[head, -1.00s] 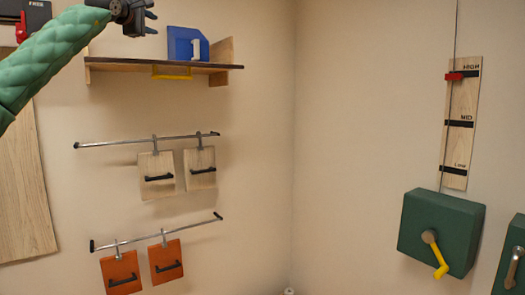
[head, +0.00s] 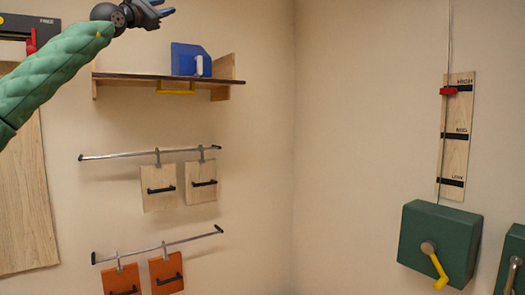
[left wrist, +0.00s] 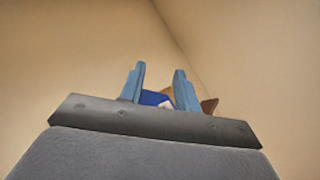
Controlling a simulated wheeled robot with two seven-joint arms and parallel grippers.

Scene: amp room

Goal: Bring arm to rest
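My left arm, in a green padded sleeve, comes in from the upper left of the head view. Its dark left gripper (head: 163,10) is raised near the top edge, above and in front of the left part of the wall shelf. In the left wrist view, the two blue-grey fingers of this gripper (left wrist: 158,88) stand apart with nothing held between them. The blue container (left wrist: 155,98) shows beyond them, partly hidden by the gripper. My right arm and right gripper do not show.
A wall shelf (head: 130,80) carries the blue container (head: 190,60). Wooden panels (head: 158,190) and orange panels (head: 166,272) hang from rails below. A green box with a yellow crank (head: 438,243) is on the right wall, below a level board (head: 457,135). The space between is clear.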

